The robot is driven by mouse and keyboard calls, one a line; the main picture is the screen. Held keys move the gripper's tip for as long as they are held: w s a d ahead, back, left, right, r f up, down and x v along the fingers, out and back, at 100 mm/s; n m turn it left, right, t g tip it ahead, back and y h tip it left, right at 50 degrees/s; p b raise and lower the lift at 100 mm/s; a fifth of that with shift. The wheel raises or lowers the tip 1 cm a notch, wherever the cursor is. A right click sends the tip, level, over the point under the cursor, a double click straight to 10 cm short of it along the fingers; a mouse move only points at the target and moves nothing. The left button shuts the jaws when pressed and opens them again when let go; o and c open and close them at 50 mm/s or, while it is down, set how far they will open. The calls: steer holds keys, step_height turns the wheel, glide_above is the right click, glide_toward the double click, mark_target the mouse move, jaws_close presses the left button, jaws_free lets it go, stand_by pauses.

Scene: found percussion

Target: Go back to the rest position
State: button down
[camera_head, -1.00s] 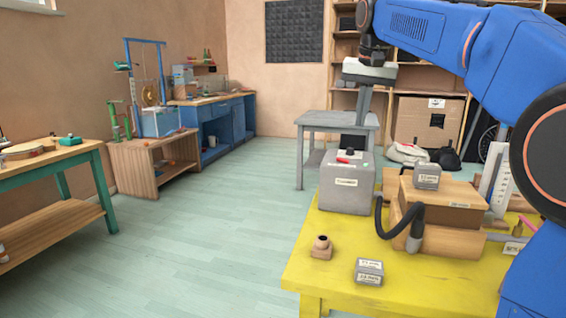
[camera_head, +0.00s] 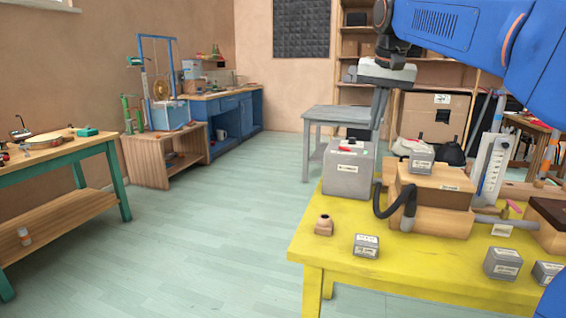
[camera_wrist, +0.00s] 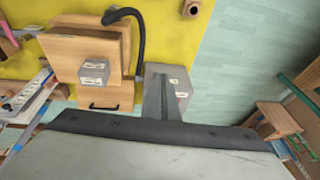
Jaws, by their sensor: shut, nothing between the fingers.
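My blue arm crosses the top right of the head view. My gripper (camera_head: 375,132) hangs pointing down from its pale wrist body, with its fingers together and empty. It appears above and behind the grey labelled box (camera_head: 348,172) on the yellow table (camera_head: 325,254). In the wrist view, the closed fingers (camera_wrist: 166,84) extend over part of that box (camera_wrist: 179,76). No contact shows, but the exact gap cannot be told.
The yellow table holds a wooden box assembly (camera_head: 436,219) with a black hose, a small brown piece (camera_head: 324,225) and several grey labelled blocks. A grey table (camera_head: 315,114) stands behind. A green-legged bench (camera_head: 122,183) is at left. Open floor lies between.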

steer(key=s+d+f+n, duration=0.1)
steer(key=s+d+f, duration=0.1)
steer(key=s+f, duration=1.4)
steer(key=s+d+f+n+t, duration=0.1)
steer(key=s+d+f+n, duration=0.1)
steer(key=s+f, duration=1.5)
steer(key=shift+s+d+f+n, duration=0.15)
steer(key=shift+s+d+n, duration=0.2)
steer(key=shift+s, duration=0.4)
steer(key=shift+d, duration=0.1)
